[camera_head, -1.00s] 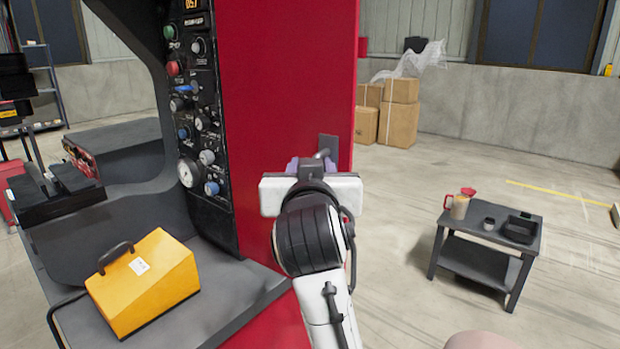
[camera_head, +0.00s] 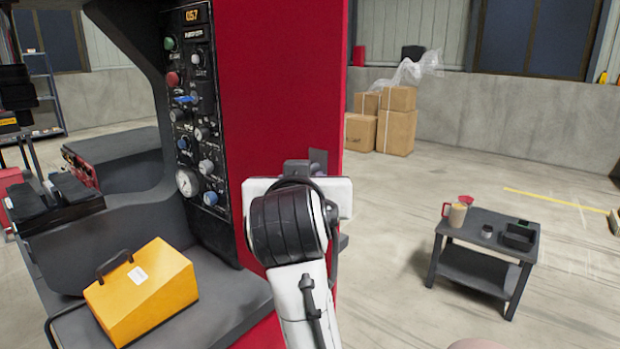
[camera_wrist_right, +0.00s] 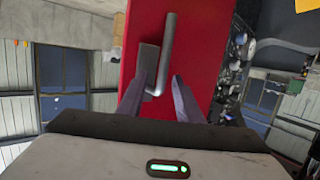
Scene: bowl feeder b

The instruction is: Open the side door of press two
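Press two's side door is the red panel (camera_head: 285,90) in the head view, and it looks closed. Its dark handle plate (camera_head: 318,160) shows just beyond my right wrist, which hides most of the handle. In the right wrist view the grey L-shaped handle (camera_wrist_right: 168,50) stands out from the red door (camera_wrist_right: 190,20). My right gripper (camera_wrist_right: 158,90) is open, with one finger on each side of the handle's lower bend. I cannot tell whether either finger touches it. My left gripper is not in view.
A control panel (camera_head: 203,110) and a yellow box (camera_head: 145,290) are on the press's left side. A low dark table (camera_head: 480,250) with a jug and small containers stands to the right. Cardboard boxes (camera_head: 395,120) are at the back. Floor between door and table is clear.

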